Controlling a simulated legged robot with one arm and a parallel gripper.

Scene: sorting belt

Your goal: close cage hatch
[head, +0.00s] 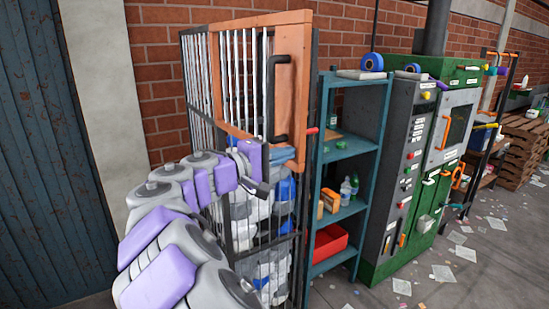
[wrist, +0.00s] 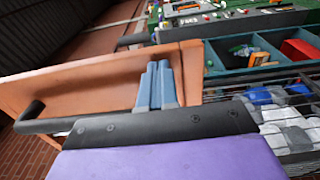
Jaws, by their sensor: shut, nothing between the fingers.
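The cage (head: 190,75) is a tall frame of dark bars holding white and blue bottles. Its hatch (head: 296,50) is an orange frame with pale bars and a solid orange strip, in the upper part of the cage front. The black handle (head: 275,95) is on that strip. In the wrist view the fingers (wrist: 157,82) lie against or just before the orange panel (wrist: 90,85); contact is unclear.
A teal shelf (head: 350,152) with bottles and a red bin (head: 328,245) stands right of the cage. A green and grey machine (head: 400,170) is beyond it. A brick wall (head: 155,70) is behind. Paper scraps litter the floor at right.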

